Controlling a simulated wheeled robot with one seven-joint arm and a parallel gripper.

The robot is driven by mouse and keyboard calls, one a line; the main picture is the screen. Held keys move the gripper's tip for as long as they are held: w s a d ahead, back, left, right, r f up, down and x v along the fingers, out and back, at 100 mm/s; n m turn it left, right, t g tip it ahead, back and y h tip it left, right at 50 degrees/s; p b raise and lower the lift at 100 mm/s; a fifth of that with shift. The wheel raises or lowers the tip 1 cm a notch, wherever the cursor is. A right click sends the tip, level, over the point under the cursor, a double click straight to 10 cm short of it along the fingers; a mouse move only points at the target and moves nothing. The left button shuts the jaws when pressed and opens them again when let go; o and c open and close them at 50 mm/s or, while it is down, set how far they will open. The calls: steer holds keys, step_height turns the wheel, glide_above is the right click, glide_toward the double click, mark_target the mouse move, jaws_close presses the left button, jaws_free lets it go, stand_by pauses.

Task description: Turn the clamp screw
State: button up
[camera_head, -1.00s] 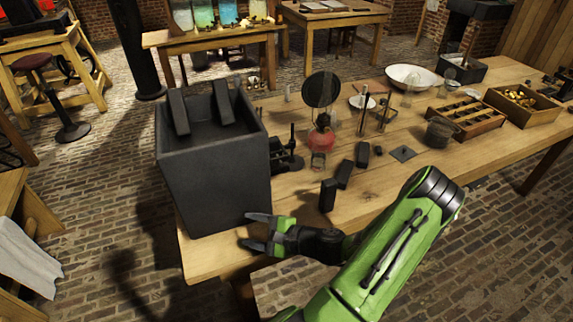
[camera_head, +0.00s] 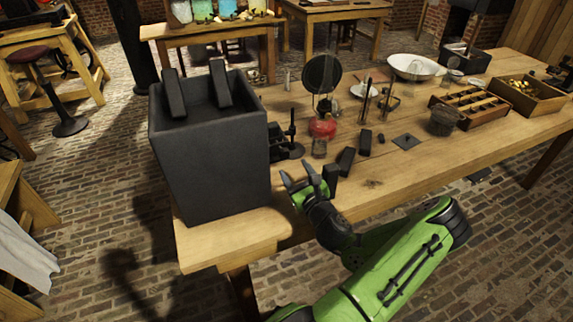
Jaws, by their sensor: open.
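Dark blocks (camera_head: 346,160) lie right of the gripper. A red-based glass lamp (camera_head: 322,128) and a round black disc (camera_head: 322,74) stand behind them. A slotted wooden tray (camera_head: 470,104) and a white basin (camera_head: 414,67) are farther right. The bench's front right is clear.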

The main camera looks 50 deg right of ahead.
mark_target(285, 156)
steer(key=x, duration=0.7)
steer(key=shift+r, duration=0.1)
steer(key=shift+c, duration=0.4)
steer(key=c, duration=1)
